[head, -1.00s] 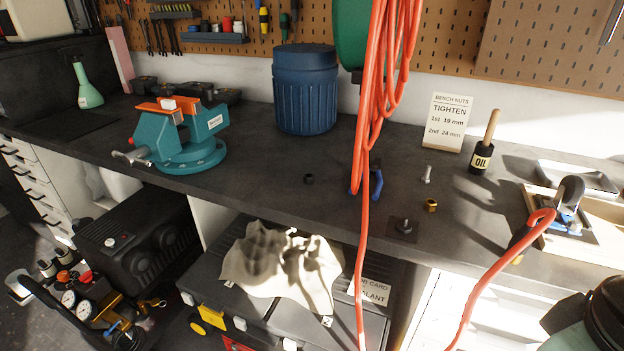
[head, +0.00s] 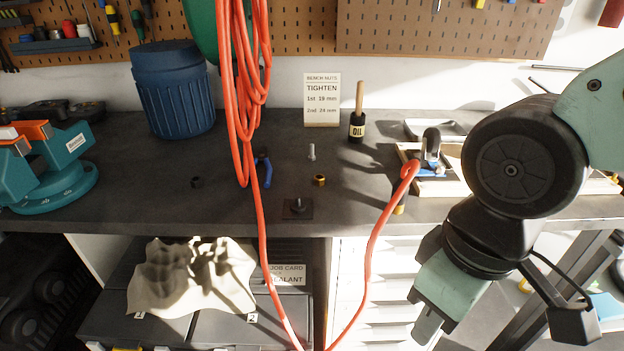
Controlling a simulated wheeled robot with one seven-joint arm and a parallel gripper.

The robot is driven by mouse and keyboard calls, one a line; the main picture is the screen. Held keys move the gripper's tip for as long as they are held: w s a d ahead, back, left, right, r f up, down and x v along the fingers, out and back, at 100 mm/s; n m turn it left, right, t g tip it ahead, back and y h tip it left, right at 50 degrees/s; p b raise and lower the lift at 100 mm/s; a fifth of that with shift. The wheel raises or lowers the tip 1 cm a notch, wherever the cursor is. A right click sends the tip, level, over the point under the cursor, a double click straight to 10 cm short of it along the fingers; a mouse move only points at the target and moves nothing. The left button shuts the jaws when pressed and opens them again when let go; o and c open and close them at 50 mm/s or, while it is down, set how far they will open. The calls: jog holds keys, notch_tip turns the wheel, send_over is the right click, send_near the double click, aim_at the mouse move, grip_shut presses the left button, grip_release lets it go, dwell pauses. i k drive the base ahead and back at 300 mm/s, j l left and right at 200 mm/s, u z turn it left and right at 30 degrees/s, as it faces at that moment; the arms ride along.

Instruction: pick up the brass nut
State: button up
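The brass nut (head: 320,180) lies on the dark workbench (head: 225,205), right of the hanging red hose and in front of a small upright silver bolt (head: 311,151). Nothing covers it. My gripper (head: 428,330) hangs at the lower right, in front of the bench edge and well away from the nut. Its end is partly cut off by the bottom of the picture, and I cannot tell whether its fingers are open or shut.
A red hose (head: 243,130) hangs left of the nut and loops in front of the bench.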

aim_at(318, 179)
jog(key=j+z, duration=0.15)
jog(key=z, duration=0.35)
jog(key=j+z, duration=0.2)
jog(key=j, duration=0.25)
jog(key=k+j+z, duration=0.2)
jog(key=j, duration=0.2)
jog(key=k+j+z, duration=0.2)
jog(key=j, duration=0.2)
jog(key=k+j, duration=0.1)
jog(key=j, duration=0.3)
jog(key=k+j, duration=0.1)
jog(key=j, duration=0.35)
jog(key=k+j+z, duration=0.1)
jog(key=j, duration=0.3)
jog(key=k+j, duration=0.15)
jog(key=j, duration=0.25)
